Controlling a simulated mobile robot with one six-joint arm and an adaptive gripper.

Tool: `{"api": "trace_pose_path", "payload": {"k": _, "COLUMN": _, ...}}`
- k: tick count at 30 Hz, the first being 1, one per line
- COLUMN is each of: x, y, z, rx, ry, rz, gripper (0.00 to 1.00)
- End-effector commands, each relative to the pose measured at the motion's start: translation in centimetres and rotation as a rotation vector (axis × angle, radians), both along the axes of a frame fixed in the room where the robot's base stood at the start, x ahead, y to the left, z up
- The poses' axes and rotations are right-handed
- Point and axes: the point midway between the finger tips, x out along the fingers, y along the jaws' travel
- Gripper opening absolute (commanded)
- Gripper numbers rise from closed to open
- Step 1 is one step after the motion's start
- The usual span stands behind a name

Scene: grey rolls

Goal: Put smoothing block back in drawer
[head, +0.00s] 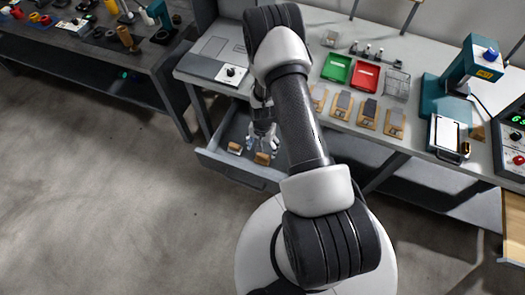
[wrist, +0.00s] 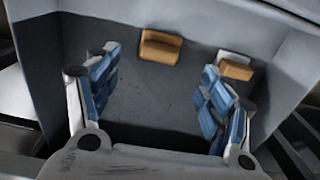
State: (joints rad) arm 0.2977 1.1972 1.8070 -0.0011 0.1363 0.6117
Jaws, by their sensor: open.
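The grey drawer (head: 228,170) is pulled open under the bench. Two small wooden blocks with pale parts lie inside: a left block (head: 235,148) and a right block (head: 263,158). I cannot tell which one is the smoothing block. My gripper (head: 263,143) is over the drawer, near the right block. In the wrist view my gripper (wrist: 160,65) is open with blue-padded fingers apart and nothing held between them. One block (wrist: 161,47) lies beyond the gap at the drawer's far wall. The other block (wrist: 236,70) is partly hidden by the right finger.
On the bench stand a green tray (head: 337,69), a red tray (head: 364,76), a wire basket (head: 397,85) and a teal press (head: 470,65). Several wooden boards with grey pads (head: 342,104) line the bench front. The floor at left is clear.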

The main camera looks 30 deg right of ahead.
Motion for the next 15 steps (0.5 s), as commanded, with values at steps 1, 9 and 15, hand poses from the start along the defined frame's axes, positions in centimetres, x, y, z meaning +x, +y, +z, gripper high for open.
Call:
{"api": "trace_pose_path", "payload": {"k": 1, "x": 0.0, "y": 0.0, "z": 1.0, "rx": -0.001, "ry": -0.001, "rz": 0.0, "gripper": 0.74}}
{"api": "trace_pose_path", "payload": {"k": 9, "x": 0.6, "y": 0.0, "z": 4.3, "rx": -0.003, "ry": -0.01, "rz": 0.014, "gripper": 0.74}}
{"api": "trace_pose_path", "payload": {"k": 15, "x": 3.1, "y": 1.1, "z": 13.8, "rx": -0.022, "ry": -0.066, "rz": 0.126, "gripper": 0.74}}
